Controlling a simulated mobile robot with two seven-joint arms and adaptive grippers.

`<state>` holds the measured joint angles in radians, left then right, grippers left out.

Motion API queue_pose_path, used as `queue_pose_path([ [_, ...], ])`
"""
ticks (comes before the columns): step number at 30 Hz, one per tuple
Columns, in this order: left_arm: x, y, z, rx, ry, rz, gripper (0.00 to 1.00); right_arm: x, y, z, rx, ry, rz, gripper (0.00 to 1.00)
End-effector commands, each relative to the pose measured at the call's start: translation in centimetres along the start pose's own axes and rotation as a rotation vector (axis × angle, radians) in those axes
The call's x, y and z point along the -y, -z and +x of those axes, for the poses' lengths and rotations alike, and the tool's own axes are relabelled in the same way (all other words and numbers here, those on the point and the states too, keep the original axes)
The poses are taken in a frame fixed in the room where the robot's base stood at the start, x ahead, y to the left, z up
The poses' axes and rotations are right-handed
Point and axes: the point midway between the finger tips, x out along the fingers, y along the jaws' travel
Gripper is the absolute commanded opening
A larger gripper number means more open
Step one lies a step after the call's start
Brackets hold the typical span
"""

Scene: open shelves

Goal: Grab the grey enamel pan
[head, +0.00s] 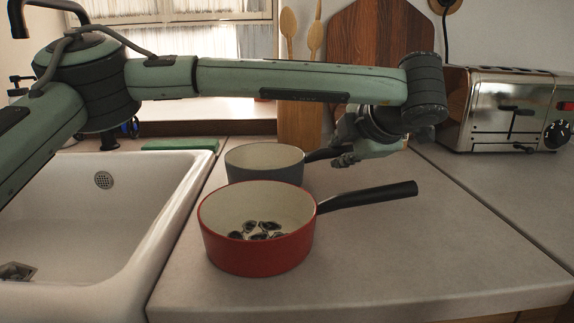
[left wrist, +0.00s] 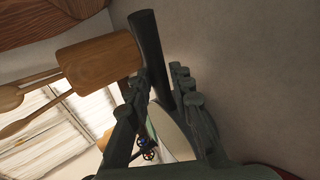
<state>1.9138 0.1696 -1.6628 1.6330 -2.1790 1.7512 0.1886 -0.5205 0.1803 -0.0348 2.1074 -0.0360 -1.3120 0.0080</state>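The grey enamel pan (head: 265,172) stands on the counter behind the red pan, with a pale inside and a black handle pointing right. My left gripper (head: 342,158) is at this handle, covering part of it. In the left wrist view the black handle (left wrist: 149,45) runs between the two dark fingers (left wrist: 160,82). The fingers stand apart on either side of it; firm contact is not visible. The pale pan (left wrist: 176,135) shows past the fingers. My right gripper is in neither view.
A red pan (head: 258,248) with several dark pieces inside stands in front of the grey pan, its handle pointing right. A white sink (head: 185,215) is at left. A toaster (head: 500,108) stands at back right. Wooden boards and spoons are behind. The front right counter is clear.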

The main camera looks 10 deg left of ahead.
Motion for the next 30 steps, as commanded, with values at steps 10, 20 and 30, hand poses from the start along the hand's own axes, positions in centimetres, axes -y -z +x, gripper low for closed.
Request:
queue_pose_path([
  [10, -0.1, 0.3, 4.5, -0.002, 0.002, -0.001, 0.21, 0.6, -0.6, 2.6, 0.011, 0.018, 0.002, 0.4],
  [20, 0.0, 0.3, 5.2, 0.0, 0.001, -0.001, 0.19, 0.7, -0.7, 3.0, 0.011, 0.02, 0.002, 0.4],
  [30, 0.0, 0.3, 5.2, 0.0, 0.001, 0.0, 0.0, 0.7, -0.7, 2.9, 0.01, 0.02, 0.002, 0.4],
])
